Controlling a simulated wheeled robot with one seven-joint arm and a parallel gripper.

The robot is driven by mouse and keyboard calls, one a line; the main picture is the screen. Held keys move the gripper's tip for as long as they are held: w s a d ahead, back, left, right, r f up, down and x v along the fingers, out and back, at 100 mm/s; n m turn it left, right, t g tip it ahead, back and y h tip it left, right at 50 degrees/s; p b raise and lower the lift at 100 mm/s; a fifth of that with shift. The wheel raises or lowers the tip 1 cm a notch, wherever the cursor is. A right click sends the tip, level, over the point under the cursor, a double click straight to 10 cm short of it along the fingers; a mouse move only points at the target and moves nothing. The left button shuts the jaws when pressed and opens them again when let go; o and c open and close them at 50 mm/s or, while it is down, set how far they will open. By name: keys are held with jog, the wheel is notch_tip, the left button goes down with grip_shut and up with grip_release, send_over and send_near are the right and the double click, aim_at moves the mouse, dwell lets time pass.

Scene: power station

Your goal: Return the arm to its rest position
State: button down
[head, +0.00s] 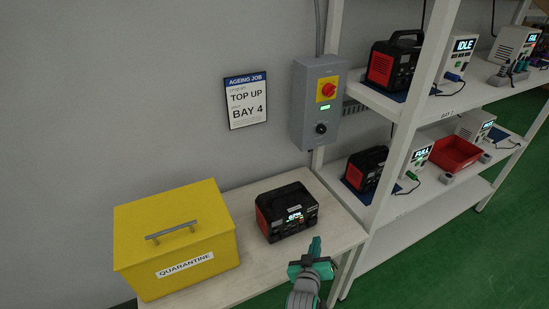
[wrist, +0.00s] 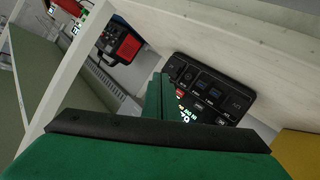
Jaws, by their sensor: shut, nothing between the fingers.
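My gripper (head: 314,246) is teal-green and shows at the bottom middle of the head view, in front of the bench edge. Its fingers are together and hold nothing. In the wrist view the closed fingers (wrist: 160,98) point towards a black and red power unit (wrist: 205,92). In the head view that power unit (head: 287,211) sits on the pale bench (head: 285,262), just beyond and left of my gripper. My gripper appears apart from it, though the exact gap is hard to judge.
A yellow QUARANTINE box (head: 176,238) stands on the bench at left. A grey control box (head: 318,103) with a red switch hangs on the wall beside a job sign (head: 246,101). A white shelf rack (head: 400,180) with several units stands right. Green floor (head: 440,262) is clear at lower right.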

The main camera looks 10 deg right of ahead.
jog(key=s+a+f+t+y, duration=0.1)
jog(key=s+a+f+y, duration=0.15)
jog(key=s+a, duration=0.55)
jog(key=s+a+f+y, duration=0.1)
jog(key=s+a+f, duration=0.35)
jog(key=s, duration=0.85)
jog(key=s+a+r, duration=0.2)
jog(key=s+r, duration=0.1)
jog(key=s, duration=0.4)
jog(key=s+a+r+y, duration=0.1)
jog(key=s+a+r, duration=0.1)
jog(key=s+r, duration=0.2)
jog(key=s+a+r+t+y, duration=0.1)
jog(key=s+a+r, duration=0.2)
jog(key=s, duration=0.6)
jog(key=shift+s+r+m, duration=0.35)
jog(key=shift+m, duration=0.05)
jog(key=shift+a, duration=0.1)
